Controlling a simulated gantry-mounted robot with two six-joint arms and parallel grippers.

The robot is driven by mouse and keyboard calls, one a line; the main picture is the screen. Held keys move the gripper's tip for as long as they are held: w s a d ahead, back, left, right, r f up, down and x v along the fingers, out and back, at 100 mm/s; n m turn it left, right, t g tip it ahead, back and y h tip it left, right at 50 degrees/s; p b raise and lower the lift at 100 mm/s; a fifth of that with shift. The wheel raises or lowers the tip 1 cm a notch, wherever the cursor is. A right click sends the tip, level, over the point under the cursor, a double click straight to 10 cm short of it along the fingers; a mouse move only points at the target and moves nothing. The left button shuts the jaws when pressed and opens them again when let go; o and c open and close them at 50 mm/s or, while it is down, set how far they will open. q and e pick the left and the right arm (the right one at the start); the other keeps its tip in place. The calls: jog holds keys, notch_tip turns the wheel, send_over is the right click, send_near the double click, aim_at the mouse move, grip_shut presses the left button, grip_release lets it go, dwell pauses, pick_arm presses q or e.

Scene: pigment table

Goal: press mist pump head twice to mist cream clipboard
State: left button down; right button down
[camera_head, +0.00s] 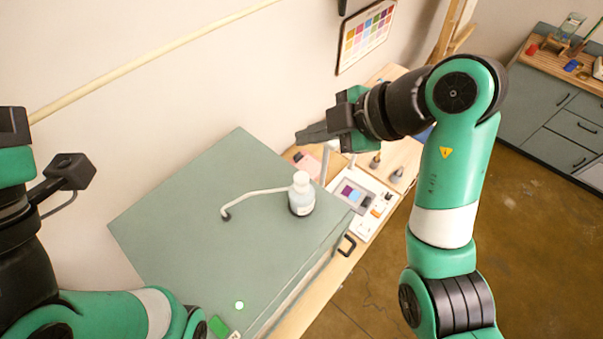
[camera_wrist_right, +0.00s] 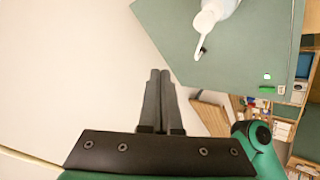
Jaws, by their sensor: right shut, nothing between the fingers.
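A white bottle (camera_head: 301,202) with a white pump head (camera_head: 301,179) stands upright on the grey-green cabinet top (camera_head: 200,230). A thin white tube runs left from its head to a dark tip. The bottle also shows at the top of the right wrist view (camera_wrist_right: 222,8), partly cut off. My right gripper (camera_head: 301,136) is shut and empty, above and behind the bottle in the head view and apart from it. Its fingers show together in the right wrist view (camera_wrist_right: 160,74). My left arm is at the left edge; its fingers are out of view. I cannot pick out a cream clipboard.
A white board with colour swatches (camera_head: 352,194) lies on the wooden table right of the cabinet, near small dark-tipped bottles (camera_head: 397,174). A colour chart (camera_head: 367,36) hangs on the wall. The cabinet top left of the bottle is mostly clear.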

send_near(300, 174)
jog(key=shift+w+a+f, duration=0.45)
jog(key=shift+a, duration=0.35)
jog(key=shift+w+a+f, duration=0.45)
jog(key=shift+a, duration=0.35)
jog(key=shift+w+a+f, duration=0.45)
jog(key=shift+a, duration=0.35)
jog(key=shift+f, duration=0.4)
jog(key=shift+f, duration=0.9)
dwell(0.9)
jog(key=shift+r, duration=1.3)
jog(key=shift+r, duration=2.5)
